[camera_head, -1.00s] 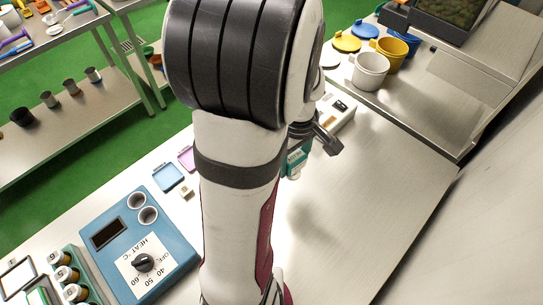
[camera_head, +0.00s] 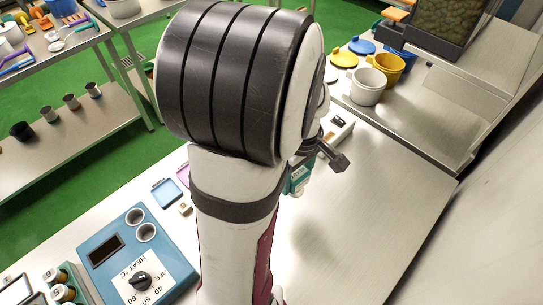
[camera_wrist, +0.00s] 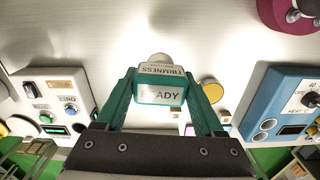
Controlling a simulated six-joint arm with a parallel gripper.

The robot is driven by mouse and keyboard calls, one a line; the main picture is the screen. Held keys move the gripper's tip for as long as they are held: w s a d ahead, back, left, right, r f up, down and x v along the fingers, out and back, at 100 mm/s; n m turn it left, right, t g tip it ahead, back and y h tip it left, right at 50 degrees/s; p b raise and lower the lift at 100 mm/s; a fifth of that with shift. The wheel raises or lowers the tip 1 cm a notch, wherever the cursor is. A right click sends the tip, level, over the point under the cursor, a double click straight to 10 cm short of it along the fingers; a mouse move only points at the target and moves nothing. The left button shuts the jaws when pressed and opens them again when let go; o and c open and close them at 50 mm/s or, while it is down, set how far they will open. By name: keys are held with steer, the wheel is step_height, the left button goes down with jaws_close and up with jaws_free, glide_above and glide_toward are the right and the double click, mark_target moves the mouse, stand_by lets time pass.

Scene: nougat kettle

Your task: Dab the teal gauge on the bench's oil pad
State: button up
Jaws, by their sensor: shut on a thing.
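The teal gauge (camera_wrist: 160,93) is a small box with a "FIRMNESS" label, a screen reading "READY" and a pale rounded tip. My gripper (camera_wrist: 161,82) is shut on it, one finger on each side. In the head view the gauge (camera_head: 298,181) shows beside my arm, above the bench (camera_head: 350,215). A shadow on the bench suggests a gap below it. I cannot identify the oil pad for sure. A yellowish disc (camera_wrist: 212,90) lies right of the gauge in the wrist view. A blue square tray (camera_head: 166,193) and a lilac one, partly hidden by my arm, are on the bench's left side.
A blue heater panel (camera_head: 126,252) stands at the front left. A white device with buttons (camera_wrist: 52,103) stands left in the wrist view. A white pot (camera_head: 368,86) and a yellow pot (camera_head: 388,67) stand at the back right. The bench's right part is clear.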

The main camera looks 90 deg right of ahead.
steer(key=w+a+f+n, duration=0.2)
steer(key=w+n, duration=0.7)
steer(key=w, duration=0.8)
steer(key=shift+d+f, duration=0.15)
steer(key=shift+f, duration=1.2)
steer(key=shift+d+f, duration=0.1)
steer(key=shift+f, duration=1.25)
steer(key=shift+f, duration=0.55)
steer(key=shift+c, duration=0.6)
step_height(320, 180, up, 6)
